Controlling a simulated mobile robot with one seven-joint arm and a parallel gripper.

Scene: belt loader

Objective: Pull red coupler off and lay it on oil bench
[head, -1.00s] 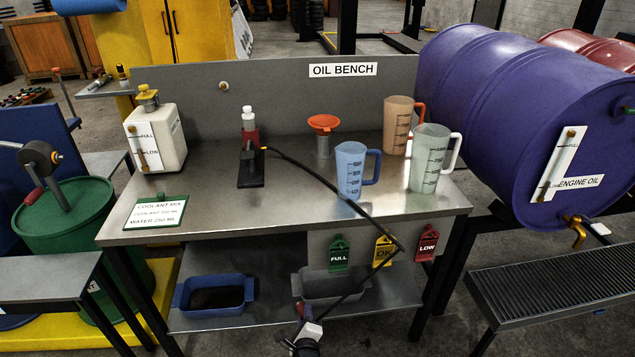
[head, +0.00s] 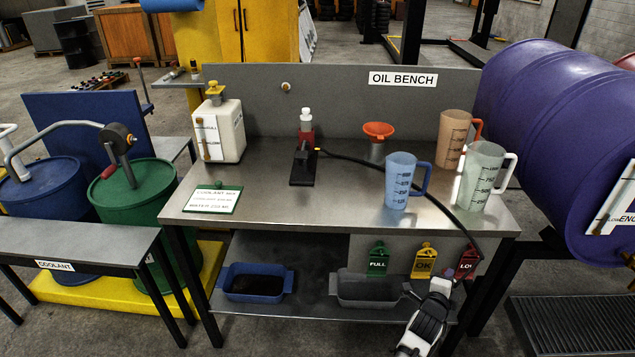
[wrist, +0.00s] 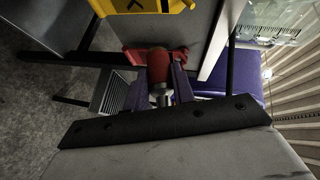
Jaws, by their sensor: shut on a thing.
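My gripper (head: 452,284) is at the front right of the oil bench, by the red LOW tag (head: 467,262). In the wrist view the jaws are shut on the red coupler (wrist: 158,66), a short red cylinder with a silvery end. In the head view the coupler is mostly hidden by my gripper. A black hose (head: 430,197) runs from the small red-and-black pump stand (head: 304,160) across the bench top and over its front edge towards my gripper. The oil bench (head: 290,215) is a steel table with a back panel.
A blue jug (head: 398,185), a clear jug (head: 478,180), a tan jug (head: 452,140) and an orange funnel (head: 379,130) stand on the right half. A white coolant bottle (head: 222,130) and a green-edged card (head: 214,199) are at left. The front middle is clear.

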